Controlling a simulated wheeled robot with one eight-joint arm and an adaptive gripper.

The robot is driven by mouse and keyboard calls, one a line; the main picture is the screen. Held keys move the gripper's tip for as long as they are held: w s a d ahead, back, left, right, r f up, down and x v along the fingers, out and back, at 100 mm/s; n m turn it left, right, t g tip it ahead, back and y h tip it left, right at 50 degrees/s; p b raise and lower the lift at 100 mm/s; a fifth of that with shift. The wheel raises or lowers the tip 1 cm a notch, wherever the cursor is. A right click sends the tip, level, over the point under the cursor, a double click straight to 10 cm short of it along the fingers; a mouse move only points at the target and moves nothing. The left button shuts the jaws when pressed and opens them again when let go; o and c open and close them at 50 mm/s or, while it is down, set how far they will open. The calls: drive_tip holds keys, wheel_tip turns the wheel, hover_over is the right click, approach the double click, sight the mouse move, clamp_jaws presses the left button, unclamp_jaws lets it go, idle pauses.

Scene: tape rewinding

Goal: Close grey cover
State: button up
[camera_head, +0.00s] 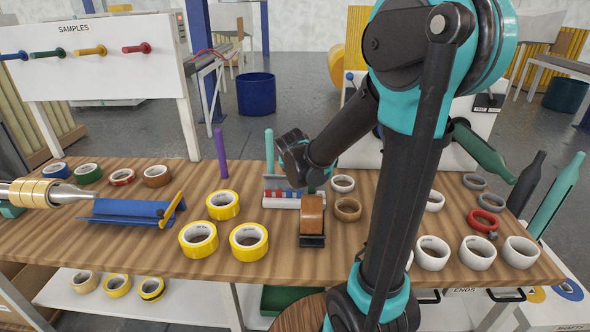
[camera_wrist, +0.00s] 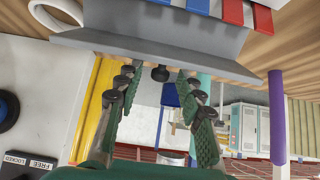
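In the head view the white unit with red and blue blocks (camera_head: 281,203) stands at the table's middle. My wrist is above and behind it, and its fingers are largely hidden there.
Yellow tape rolls (camera_head: 198,240) lie to the left, white rolls (camera_head: 477,253) to the right. A purple peg (camera_head: 221,158) rises at the table's back edge; my arm blocks the right middle.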

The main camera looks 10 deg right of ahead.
drive_tip(key=shift+s, duration=0.1)
drive_tip(key=v, duration=1.2)
drive_tip(key=shift+a+f, duration=0.1)
